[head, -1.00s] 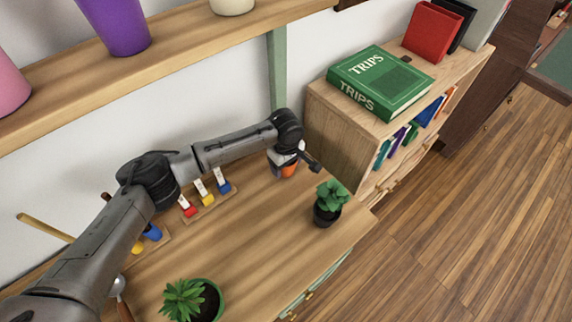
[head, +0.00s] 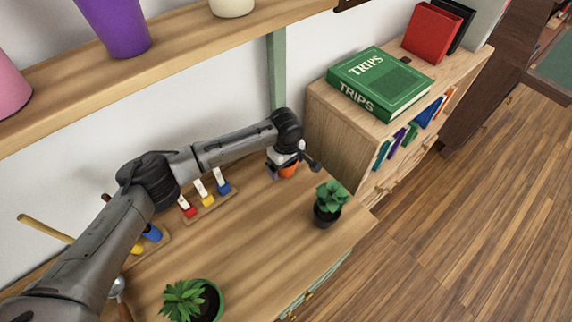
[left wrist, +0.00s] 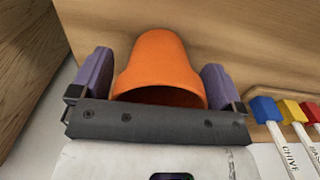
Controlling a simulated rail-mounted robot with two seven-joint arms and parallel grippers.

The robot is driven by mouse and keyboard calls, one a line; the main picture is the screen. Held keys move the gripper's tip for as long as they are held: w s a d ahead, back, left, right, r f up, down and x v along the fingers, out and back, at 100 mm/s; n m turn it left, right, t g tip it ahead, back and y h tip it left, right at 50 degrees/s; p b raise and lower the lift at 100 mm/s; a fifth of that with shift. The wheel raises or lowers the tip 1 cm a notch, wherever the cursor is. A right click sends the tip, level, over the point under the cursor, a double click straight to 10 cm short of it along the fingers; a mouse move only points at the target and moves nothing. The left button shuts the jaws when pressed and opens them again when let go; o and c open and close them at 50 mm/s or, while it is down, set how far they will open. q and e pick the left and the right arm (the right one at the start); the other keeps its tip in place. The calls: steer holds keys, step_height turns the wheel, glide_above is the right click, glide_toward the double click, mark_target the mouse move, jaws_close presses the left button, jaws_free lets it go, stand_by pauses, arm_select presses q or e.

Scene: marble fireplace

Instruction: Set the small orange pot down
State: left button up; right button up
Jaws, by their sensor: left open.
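The small orange pot (left wrist: 160,62) is between the two fingers of my left gripper (left wrist: 160,82) in the left wrist view, with a gap visible on each side. Its open rim faces the wrist camera. In the head view, part of the orange pot (head: 289,170) shows below my left gripper (head: 288,165) at the far right part of the wooden bench (head: 255,230), close to the wall. The wrist hides most of the pot there. The left gripper is open. My right gripper is in neither view.
Labelled plant markers with red, yellow and blue ends (head: 207,195) stand left of the gripper. A plant in a black pot (head: 327,215) stands right of it, near the bench edge. A bookshelf (head: 340,145) with a green book (head: 380,82) borders the right. The middle of the bench is clear.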

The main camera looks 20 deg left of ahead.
arm_select(q)
step_height(320, 180, up, 12)
steer(key=p, duration=0.3)
steer(key=shift+f+p, duration=0.15)
steer(key=shift+p, duration=0.2)
